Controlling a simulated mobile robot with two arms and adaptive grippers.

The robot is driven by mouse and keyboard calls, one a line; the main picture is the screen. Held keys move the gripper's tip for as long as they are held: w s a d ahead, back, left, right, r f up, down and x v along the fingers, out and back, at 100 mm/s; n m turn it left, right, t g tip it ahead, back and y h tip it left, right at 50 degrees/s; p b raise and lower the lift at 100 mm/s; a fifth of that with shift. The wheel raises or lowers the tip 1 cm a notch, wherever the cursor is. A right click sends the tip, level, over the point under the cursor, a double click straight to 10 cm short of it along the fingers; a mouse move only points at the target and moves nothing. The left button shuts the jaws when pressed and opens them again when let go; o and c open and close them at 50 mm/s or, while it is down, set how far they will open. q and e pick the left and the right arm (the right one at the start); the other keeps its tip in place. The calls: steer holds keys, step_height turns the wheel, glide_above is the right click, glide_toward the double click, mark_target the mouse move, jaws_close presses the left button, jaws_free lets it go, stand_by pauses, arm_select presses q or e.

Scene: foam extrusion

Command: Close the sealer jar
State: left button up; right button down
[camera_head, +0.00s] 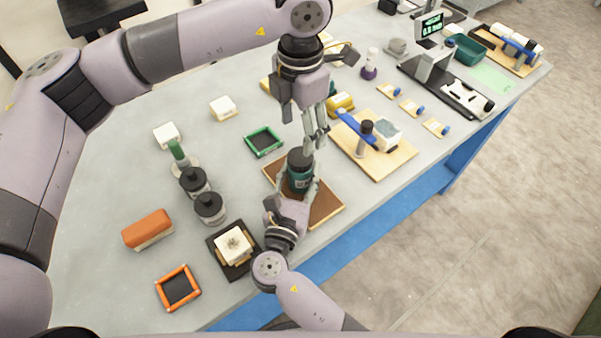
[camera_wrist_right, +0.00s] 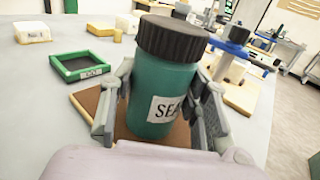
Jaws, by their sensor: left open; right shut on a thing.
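The sealer jar (camera_head: 300,171) is dark green with a black lid (camera_wrist_right: 172,38) on its top. It stands upright over the brown board (camera_head: 329,206), and its label partly shows "SEA" in the right wrist view (camera_wrist_right: 160,95). My right gripper (camera_head: 297,188) is shut around the jar's body, one finger on each side. My left gripper (camera_head: 316,138) is open and points down, just above and to the right of the lid in the head view. I cannot tell whether its fingers touch the lid, or how tightly the lid sits.
Two dark jars (camera_head: 201,194) and a green-topped bottle (camera_head: 178,152) stand to the left. A green-framed tray (camera_head: 264,141) lies behind the board. A wooden board with a blue-handled tool (camera_head: 371,150) lies to the right. The table's front edge is close by.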

mark_target(300, 156)
stand_by(0.3)
arm_select(q)
steer(key=shift+f, duration=4)
steer(key=c, duration=1.2)
steer(key=o, duration=1.4)
steer(key=shift+c, duration=0.2)
steer(key=shift+r, duration=0.1)
step_height(300, 156, up, 12)
